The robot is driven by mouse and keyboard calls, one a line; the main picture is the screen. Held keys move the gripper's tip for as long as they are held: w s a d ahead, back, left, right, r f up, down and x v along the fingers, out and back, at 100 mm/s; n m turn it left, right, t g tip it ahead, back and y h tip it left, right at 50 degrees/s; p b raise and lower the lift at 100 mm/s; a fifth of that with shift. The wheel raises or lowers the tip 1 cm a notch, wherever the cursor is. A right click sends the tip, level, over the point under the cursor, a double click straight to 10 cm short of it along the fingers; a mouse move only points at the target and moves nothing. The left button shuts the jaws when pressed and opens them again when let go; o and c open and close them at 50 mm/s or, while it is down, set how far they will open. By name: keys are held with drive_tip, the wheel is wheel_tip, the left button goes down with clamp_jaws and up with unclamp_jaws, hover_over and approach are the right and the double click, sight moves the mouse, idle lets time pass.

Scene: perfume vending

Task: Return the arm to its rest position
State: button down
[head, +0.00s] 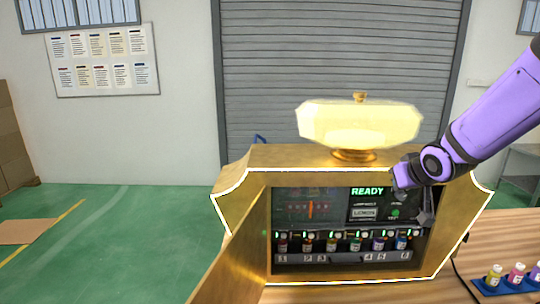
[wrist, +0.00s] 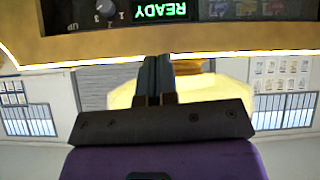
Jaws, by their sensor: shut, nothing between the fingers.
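My purple arm reaches in from the right in the head view, and my gripper (head: 424,218) hangs in front of the right part of the gold perfume machine (head: 300,157). In the wrist view my gripper (wrist: 155,60) shows its two dark fingers together with nothing between them. The machine's screen (head: 367,191) reads READY in green, with a LEMON label below it. The READY sign (wrist: 160,10) appears upside down in the wrist view. Several small bottles (head: 332,243) stand in a row inside the machine.
The machine's gold door (head: 232,262) stands open at the left front. A glowing faceted bottle shape (head: 360,124) tops the machine. A blue tray (head: 510,289) with small coloured bottles lies on the wooden table (head: 500,235) at the right.

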drive_tip(key=s+a+r+g, duration=0.1)
drive_tip(key=s+r, duration=0.3)
drive_tip(key=s, duration=1)
drive_tip(key=s+a+r+m+g, duration=0.1)
drive_tip(key=s+r+g, duration=0.2)
drive_tip(key=s, duration=1.2)
wheel_tip(320, 180, up, 2)
drive_tip(key=shift+s+r+g, duration=0.15)
drive_tip(key=shift+r+g, duration=0.1)
drive_tip(key=shift+g, duration=0.05)
